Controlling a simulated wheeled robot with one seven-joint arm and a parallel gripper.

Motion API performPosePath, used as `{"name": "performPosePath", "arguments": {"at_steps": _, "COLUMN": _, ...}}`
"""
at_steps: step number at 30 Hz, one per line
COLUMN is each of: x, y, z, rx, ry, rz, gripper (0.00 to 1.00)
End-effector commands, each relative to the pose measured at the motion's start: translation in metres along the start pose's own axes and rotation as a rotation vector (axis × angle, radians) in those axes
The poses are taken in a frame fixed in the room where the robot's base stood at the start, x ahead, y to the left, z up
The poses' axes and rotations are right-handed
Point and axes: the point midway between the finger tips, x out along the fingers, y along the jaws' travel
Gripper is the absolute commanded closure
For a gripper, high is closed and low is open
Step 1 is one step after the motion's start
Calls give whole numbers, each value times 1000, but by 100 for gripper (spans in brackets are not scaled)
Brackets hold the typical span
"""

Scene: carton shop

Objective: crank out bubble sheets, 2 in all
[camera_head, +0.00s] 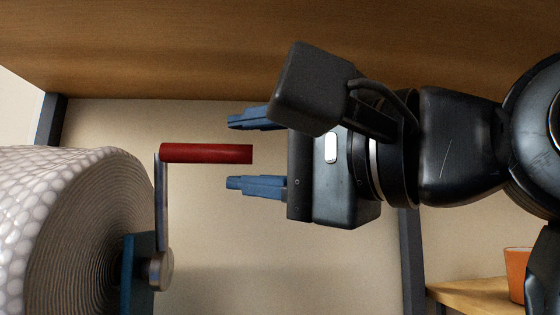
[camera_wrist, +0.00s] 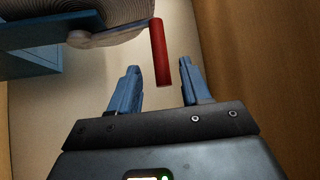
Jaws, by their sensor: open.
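The bubble sheet roll (camera_head: 75,230) stands at the left of the head view, its wound end facing right. A metal crank arm (camera_head: 162,210) rises from the hub in front of that end. A red handle (camera_head: 206,153) sticks out to the right from the top of the crank arm. My gripper (camera_head: 249,151) is open and empty, its blue fingers pointing left. In the head view, the handle's free end lies level with the gap, at the fingertips. In the wrist view the red handle (camera_wrist: 160,55) also lines up with the gap between the fingers. No finger visibly touches it.
A wooden board (camera_head: 200,50) spans the top of the head view. A dark upright post (camera_head: 411,260) stands behind my arm. An orange cup (camera_head: 517,270) sits on a wooden shelf (camera_head: 470,293) at the lower right. A blue bracket (camera_head: 138,270) is by the crank hub.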

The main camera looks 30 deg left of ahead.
Motion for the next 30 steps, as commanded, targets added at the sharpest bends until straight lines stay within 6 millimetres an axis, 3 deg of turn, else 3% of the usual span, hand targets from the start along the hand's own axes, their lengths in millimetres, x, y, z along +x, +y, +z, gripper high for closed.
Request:
{"name": "performPosePath", "arguments": {"at_steps": 13, "x": 62, "y": 0, "z": -1, "rx": 0, "ry": 1, "rz": 0, "gripper": 53}}
{"name": "performPosePath", "arguments": {"at_steps": 25, "x": 71, "y": 1, "z": 0, "rx": -1, "ry": 2, "rz": -1, "gripper": 53}}
{"name": "performPosePath", "arguments": {"at_steps": 30, "x": 70, "y": 1, "z": 0, "rx": -1, "ry": 2, "rz": -1, "gripper": 68}}
